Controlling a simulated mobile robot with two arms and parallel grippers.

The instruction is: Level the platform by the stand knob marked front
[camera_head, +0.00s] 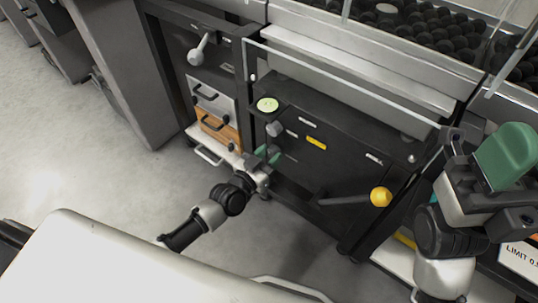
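A dark stand (335,160) in the middle carries a round pale-green disc like a bubble level (268,104) on its left top corner. A grey knob (275,128) sticks out just below the disc. Small labels are on the stand front, too small to read, so I cannot tell which knob is marked front. My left gripper (267,153) has green fingertips and is just below the grey knob, seemingly apart from it; its opening is not clear. My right gripper (505,150), with a large green finger in view, is raised at the right edge; its opening is not clear.
A lever with a yellow ball (380,197) juts from the stand front. A cabinet (212,105) with drawers and handles stands left of it. Clear guard panels and dark round items in a tray (440,35) are behind. Open floor (90,170) lies at the left.

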